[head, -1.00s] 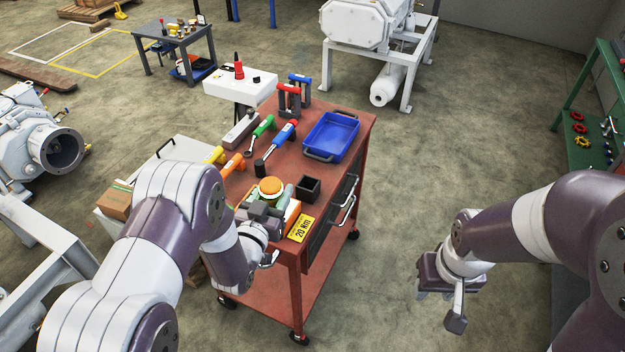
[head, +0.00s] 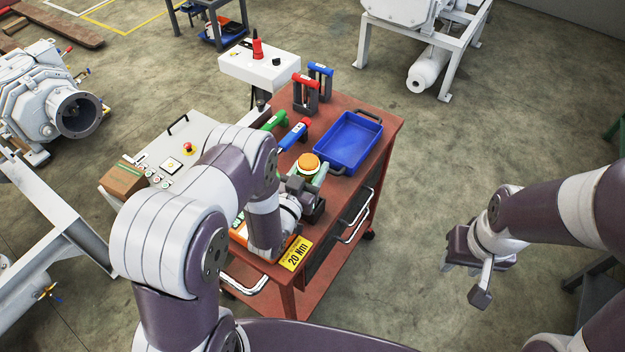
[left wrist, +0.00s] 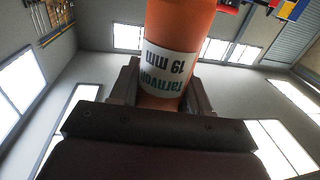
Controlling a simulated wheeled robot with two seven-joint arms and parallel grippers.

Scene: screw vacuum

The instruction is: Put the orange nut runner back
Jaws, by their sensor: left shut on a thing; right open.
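The orange nut runner fills the top middle of the left wrist view (left wrist: 180,50). It has a white label reading 19 mm and sits between my fingers. In the head view its round orange top (head: 308,163) shows above the red cart. My left gripper (head: 300,186) is shut on it, over the near part of the cart. My right gripper (head: 478,270) is open and empty, over the floor right of the cart.
The red cart (head: 385,130) carries a blue tray (head: 348,142), a blue-handled tool (head: 293,135), a green-handled tool (head: 273,121) and upright red and blue handled tools at the back. A yellow 20 Nm sign (head: 295,253) is at the near edge. A control box (head: 178,150) stands left.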

